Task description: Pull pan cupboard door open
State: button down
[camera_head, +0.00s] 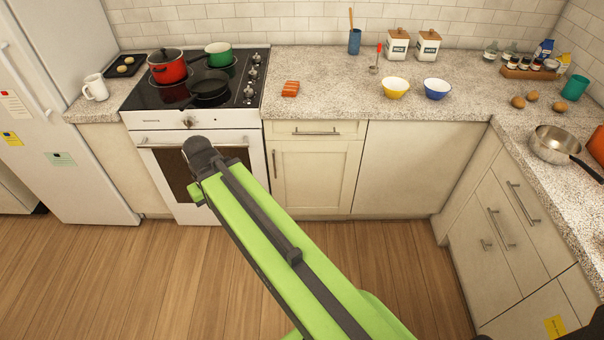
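No cupboard is marked as the pan cupboard, so I cannot tell which door it is. A cream cupboard door (312,178) right of the oven is shut, with an upright bar handle (274,163) near its left edge. A plain panel (410,165) without a visible handle is to its right. On the right side, cream fronts (508,228) with bar handles are shut. My green arm reaches from the bottom right up to a dark rounded joint in front of the oven door's right half. My gripper's fingers do not show.
The oven (170,150) stands left of the cupboard, with pots on its hob. A fridge (60,110) is at far left. A shut drawer (315,131) is above the cupboard door. A steel pan (552,146) sits on the right counter. Wooden floor (100,280) is clear.

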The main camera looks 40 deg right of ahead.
aim_at(307, 176)
jog(key=u, duration=0.2)
jog(key=i, duration=0.8)
jog(key=z, duration=0.25)
jog(key=k, duration=0.7)
jog(key=u, duration=0.2)
jog(key=i, duration=0.85)
jog(key=z, duration=0.05)
